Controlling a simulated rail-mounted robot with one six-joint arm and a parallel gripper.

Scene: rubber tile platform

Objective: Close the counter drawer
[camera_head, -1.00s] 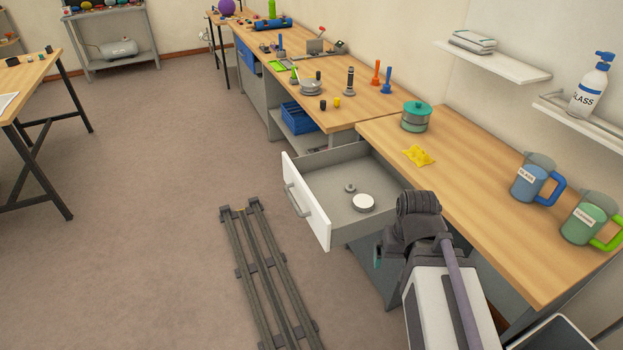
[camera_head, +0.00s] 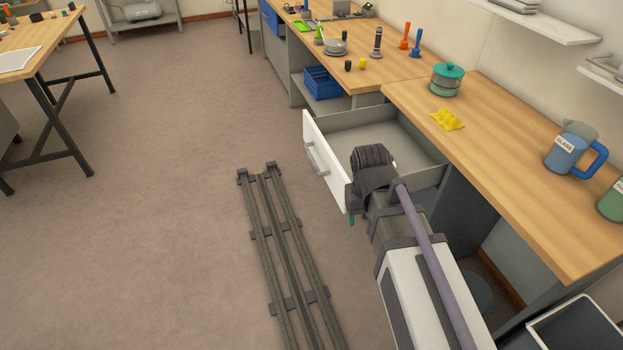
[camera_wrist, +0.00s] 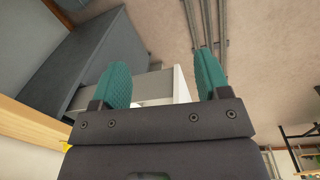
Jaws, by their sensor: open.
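The counter drawer (camera_head: 390,140) stands pulled out from under the wooden counter (camera_head: 500,140). Its white front (camera_head: 322,150) with a grey bar handle (camera_head: 316,159) faces left. My arm covers the near part of the drawer, hiding its lower right inside. My gripper (camera_wrist: 162,62) is open and empty, with two teal fingers spread apart. In the wrist view the drawer's white front edge (camera_wrist: 181,86) shows between and beyond the fingers. In the head view my gripper is mostly hidden behind my wrist, near the drawer front's near end. I cannot tell whether it touches.
On the counter are a yellow packet (camera_head: 447,120), a teal-lidded pot (camera_head: 447,80) and a blue jug (camera_head: 570,150). A blue crate (camera_head: 322,83) sits under the bench beyond. Rails (camera_head: 275,240) run along the floor left of my arm.

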